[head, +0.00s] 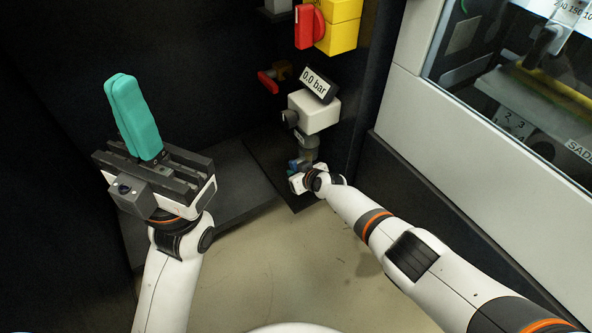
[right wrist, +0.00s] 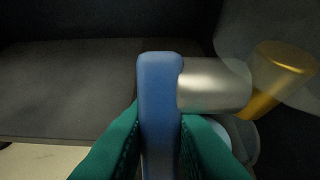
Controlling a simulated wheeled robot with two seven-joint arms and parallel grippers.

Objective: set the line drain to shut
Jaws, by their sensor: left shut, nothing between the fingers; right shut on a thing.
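The line drain shows a blue handle (right wrist: 160,100) on a silver metal stem (right wrist: 215,85) in the right wrist view. The handle stands upright in that picture. My right gripper (right wrist: 159,150) has its teal fingers closed on the handle from both sides. In the head view the handle (head: 293,164) is small, below the grey bowl of the air unit, and my right gripper (head: 296,176) partly hides it. My left gripper (head: 122,82) is shut and empty, raised at the left with its teal fingers together, well away from the drain.
Above the drain are a white unit (head: 314,112) with a gauge reading 0.0 bar (head: 315,82), a red lever (head: 268,81) and a yellow box with a red switch (head: 304,27). A windowed machine panel (head: 430,115) stands at the right. A brass part (right wrist: 278,75) is beside the stem.

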